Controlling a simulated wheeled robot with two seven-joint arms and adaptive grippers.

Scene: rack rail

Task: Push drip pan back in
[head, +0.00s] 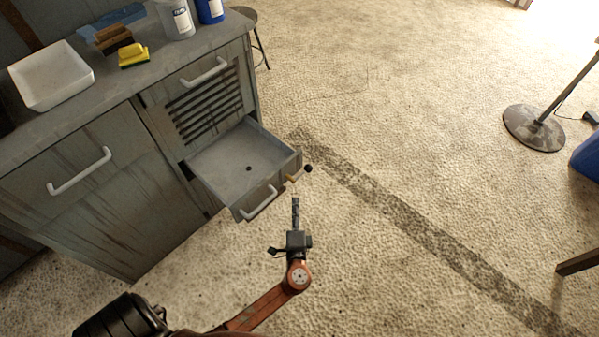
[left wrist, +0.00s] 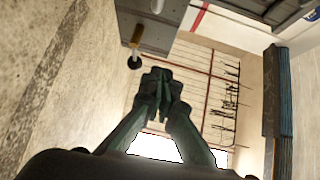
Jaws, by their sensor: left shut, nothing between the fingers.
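The drip pan (head: 235,163) is a grey metal drawer, pulled out from the lower right of the grey cabinet (head: 90,205). It looks empty apart from a dark round spot on its floor. Its front has a pale bar handle (head: 262,204) and a brass spigot (head: 294,178) with a black knob. My left gripper (head: 295,203) is shut and empty, just in front of the pan's front near the spigot, apparently apart from it. In the left wrist view the shut fingers (left wrist: 160,82) are below the spigot (left wrist: 136,42). My right gripper is not in view.
On the counter are a white tray (head: 50,77), a yellow sponge (head: 133,57), brushes and bottles (head: 176,20). A vented panel (head: 207,103) is above the pan. A stand with a round base (head: 534,128) and a blue container (head: 588,158) are at right. The floor between is clear.

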